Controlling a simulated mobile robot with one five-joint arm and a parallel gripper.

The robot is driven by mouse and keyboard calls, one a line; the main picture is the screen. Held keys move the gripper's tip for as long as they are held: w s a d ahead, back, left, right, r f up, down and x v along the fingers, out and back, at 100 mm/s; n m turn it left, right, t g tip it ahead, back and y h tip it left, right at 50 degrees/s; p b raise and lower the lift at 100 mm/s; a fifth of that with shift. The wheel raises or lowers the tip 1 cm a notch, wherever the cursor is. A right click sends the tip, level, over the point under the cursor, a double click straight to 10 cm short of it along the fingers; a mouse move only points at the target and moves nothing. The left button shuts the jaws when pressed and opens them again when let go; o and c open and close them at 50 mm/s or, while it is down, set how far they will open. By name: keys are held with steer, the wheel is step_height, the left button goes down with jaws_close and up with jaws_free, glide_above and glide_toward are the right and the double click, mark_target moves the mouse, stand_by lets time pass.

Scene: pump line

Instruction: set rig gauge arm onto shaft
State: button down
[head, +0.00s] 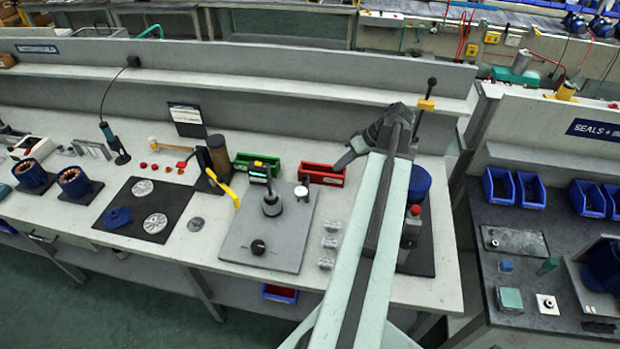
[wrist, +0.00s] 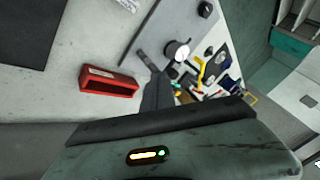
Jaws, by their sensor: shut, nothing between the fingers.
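The grey rig plate (head: 285,255) lies on the bench. A dark round post (head: 271,205) stands upright on it, with a black knob (head: 258,247) nearer the front. A small round pale-faced gauge (head: 301,190) is at the plate's back right, apart from the post. My gripper (head: 340,166) is above the bench, right of the gauge, and holds nothing. In the wrist view, my gripper's dark shut fingers (wrist: 150,68) point towards the plate (wrist: 165,28). A pale and dark round part (wrist: 178,50) shows beyond them; I cannot tell whether it is the post or the gauge.
A red bin (head: 322,175) and a green bin (head: 246,161) stand behind the plate. A yellow handle (head: 222,188) is to its left. Several metal blocks (head: 330,242) sit to its right. A black mat (head: 125,219) with discs lies farther left.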

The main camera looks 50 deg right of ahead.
steer(key=shift+s, duration=0.1)
steer(key=shift+s+d, duration=0.45)
steer(key=w+a+f+b, duration=0.6)
steer(key=a+f+b, duration=0.1)
steer(key=f+b, duration=0.1)
steer(key=shift+a, duration=0.2)
